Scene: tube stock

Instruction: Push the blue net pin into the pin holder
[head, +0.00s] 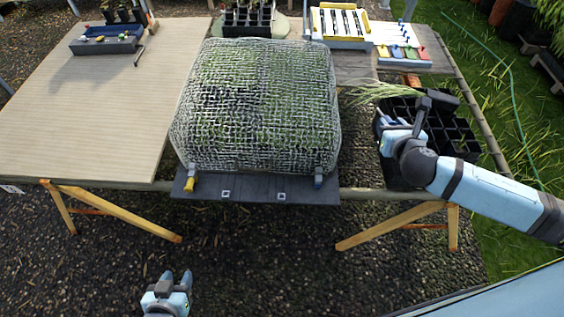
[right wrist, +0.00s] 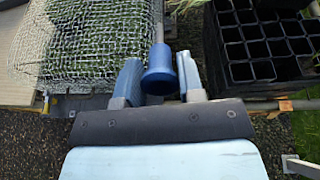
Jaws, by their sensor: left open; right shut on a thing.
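My right gripper (head: 392,143) is over the front left of the black pot tray, right of the net. In the right wrist view it (right wrist: 160,85) is shut on the blue net pin (right wrist: 160,72); its blue flared head is between the fingers and its grey shaft points away. The pin cannot be made out clearly in the head view. A small grey-blue piece (head: 318,181) stands at the net's front right corner, perhaps a pin holder; a yellow piece (head: 190,183) stands at the front left corner. My left gripper (head: 175,281) is open and empty, low in front of the table.
A mesh net (head: 255,110) covers green plants on a dark board (head: 250,187) with two small white squares. The black pot tray (head: 455,140) lies to the right. A blue-grey box (head: 105,45) sits far left. The light tabletop (head: 80,120) left of the net is mostly clear.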

